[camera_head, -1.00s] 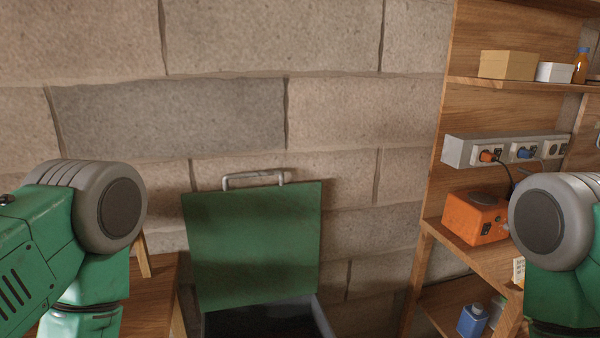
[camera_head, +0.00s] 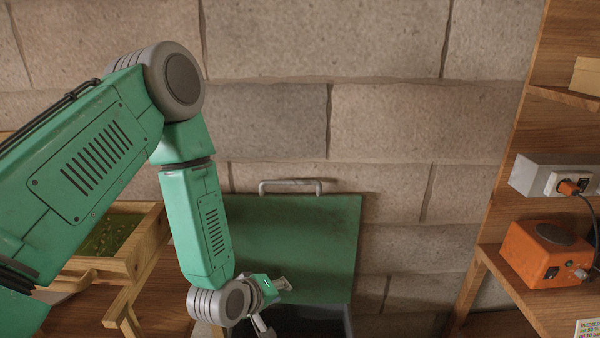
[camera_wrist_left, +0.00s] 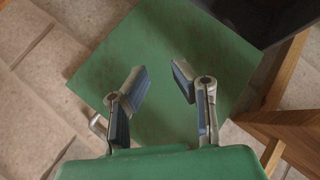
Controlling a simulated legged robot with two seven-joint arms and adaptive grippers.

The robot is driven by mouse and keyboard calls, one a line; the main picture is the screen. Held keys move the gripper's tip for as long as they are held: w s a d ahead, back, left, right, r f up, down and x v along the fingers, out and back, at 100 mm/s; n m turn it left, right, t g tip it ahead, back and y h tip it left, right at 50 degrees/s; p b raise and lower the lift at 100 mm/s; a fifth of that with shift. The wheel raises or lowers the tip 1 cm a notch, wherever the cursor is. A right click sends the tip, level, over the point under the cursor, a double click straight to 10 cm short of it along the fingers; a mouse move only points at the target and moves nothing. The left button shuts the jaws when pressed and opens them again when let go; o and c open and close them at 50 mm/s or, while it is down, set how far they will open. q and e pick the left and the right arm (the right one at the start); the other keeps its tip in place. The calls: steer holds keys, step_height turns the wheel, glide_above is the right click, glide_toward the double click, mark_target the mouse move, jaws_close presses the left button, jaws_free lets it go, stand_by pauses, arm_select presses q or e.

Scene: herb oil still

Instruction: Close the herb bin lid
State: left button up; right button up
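The herb bin lid (camera_head: 300,240) is a flat green panel standing raised against the block wall, with a grey bar handle (camera_head: 290,182) on its top edge. The dark bin (camera_head: 310,322) shows below it, cut off by the picture's bottom. My left gripper (camera_head: 275,307) is in front of the lid's lower part, above the bin's left side. In the left wrist view, my left gripper (camera_wrist_left: 153,85) is open and empty, its fingers spread over the lid (camera_wrist_left: 160,60). The handle (camera_wrist_left: 97,125) lies left of the fingers there. My right gripper is out of view.
A wooden tray with green contents (camera_head: 104,236) stands on a wooden bench at left. At right, wooden shelving (camera_head: 520,110) holds an orange device (camera_head: 546,254) and a power strip (camera_head: 535,177). The wall is close behind the lid.

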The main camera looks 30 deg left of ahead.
arm_select(q)
steer(key=w+a+r+n+t+y+p, duration=0.1)
steer(key=w+a+r+n+t, duration=0.1)
steer(key=w+r+n, duration=0.3)
steer(key=w+a+r+t+y+p, duration=0.1)
steer(key=w+a+r+t+p, duration=0.1)
steer(key=r, duration=0.6)
steer(key=n+t, duration=0.1)
steer(key=n, duration=0.3)
glide_toward(293, 184)
steer(key=shift+m+y, duration=0.3)
steer(key=shift+y, duration=0.1)
steer(key=x, duration=0.3)
steer(key=p+x, duration=0.1)
steer(key=x, duration=0.2)
steer(key=d+p+x, duration=0.1)
steer(key=x, duration=0.3)
steer(key=shift+r, duration=0.1)
steer(key=shift+w+a, duration=0.15)
steer(key=shift+w, duration=0.2)
steer(key=shift+w+a+f, duration=0.1)
steer(key=shift+a+f, duration=0.2)
steer(key=shift+a, duration=0.15)
steer(key=shift+d, duration=0.15)
steer(key=c, duration=0.5)
steer(key=shift+d+r, duration=0.1)
steer(key=shift+d, duration=0.1)
jaws_close()
